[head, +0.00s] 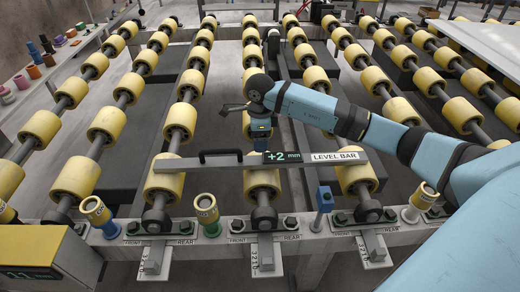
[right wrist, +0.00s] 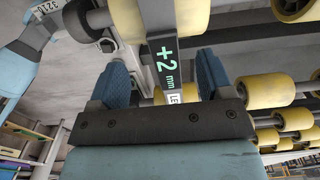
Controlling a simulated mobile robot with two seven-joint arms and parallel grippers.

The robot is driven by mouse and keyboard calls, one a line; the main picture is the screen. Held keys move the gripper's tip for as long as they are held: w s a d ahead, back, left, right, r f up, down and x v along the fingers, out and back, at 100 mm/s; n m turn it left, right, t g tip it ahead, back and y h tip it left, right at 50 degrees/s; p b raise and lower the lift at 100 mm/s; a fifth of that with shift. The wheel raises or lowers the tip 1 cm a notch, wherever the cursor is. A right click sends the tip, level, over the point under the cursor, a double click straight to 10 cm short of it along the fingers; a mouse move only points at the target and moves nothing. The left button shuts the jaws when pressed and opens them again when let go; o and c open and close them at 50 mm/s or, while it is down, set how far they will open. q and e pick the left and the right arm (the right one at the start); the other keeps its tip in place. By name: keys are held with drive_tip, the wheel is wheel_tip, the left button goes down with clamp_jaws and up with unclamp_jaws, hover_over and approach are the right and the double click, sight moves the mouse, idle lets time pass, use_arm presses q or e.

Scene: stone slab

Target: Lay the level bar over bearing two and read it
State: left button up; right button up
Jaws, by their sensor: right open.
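The grey level bar (head: 190,163) lies across three yellow rollers near the front rail. It has a black handle, a "LEVEL BAR" label and a dark display (head: 282,157) with "+2 mm" in green. My right gripper (head: 260,128) is just above and behind the bar's middle. In the right wrist view the right gripper (right wrist: 163,75) is open, its blue fingers apart with the display (right wrist: 164,58) showing between them. Whether the fingers touch the bar is unclear. The middle bearing (head: 264,218) sits on the front rail below the bar. My left gripper is not in view.
Bearings with FRONT and REAR plates and stepped metal tags (head: 265,256) line the front rail. Coloured cylinders line a left shelf (head: 60,55). Long rows of rollers fill the space behind.

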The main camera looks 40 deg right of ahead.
drive_tip(key=s+a+r+m+t+y, duration=0.1)
drive_tip(key=s+a+m+t+y, duration=0.35)
drive_tip(key=a, duration=0.45)
drive_tip(key=s+a+m+t+y, duration=0.1)
drive_tip(key=s+a+m+y, duration=0.2)
drive_tip(key=a+m+y, duration=0.45)
drive_tip(key=s+a+r+m+t+y, duration=0.1)
drive_tip(key=s+a+m+t+y, duration=0.25)
drive_tip(key=a+y, duration=0.45)
drive_tip(key=s+d+f+m+h, duration=0.3)
drive_tip(key=s+f+m+h, duration=0.4)
drive_tip(key=m, duration=0.8)
drive_tip(key=s+d+f+m+t+h, duration=0.1)
drive_tip(key=s+d+f+m+h, duration=0.2)
drive_tip(key=s+f+m+h, duration=0.5)
wheel_tip(320, 180, down, 4)
drive_tip(key=m+h, duration=0.1)
drive_tip(key=m, duration=0.6)
drive_tip(key=shift+d+r+t+h, duration=0.2)
drive_tip(key=shift+t+h, duration=0.1)
drive_tip(key=shift+s, duration=0.1)
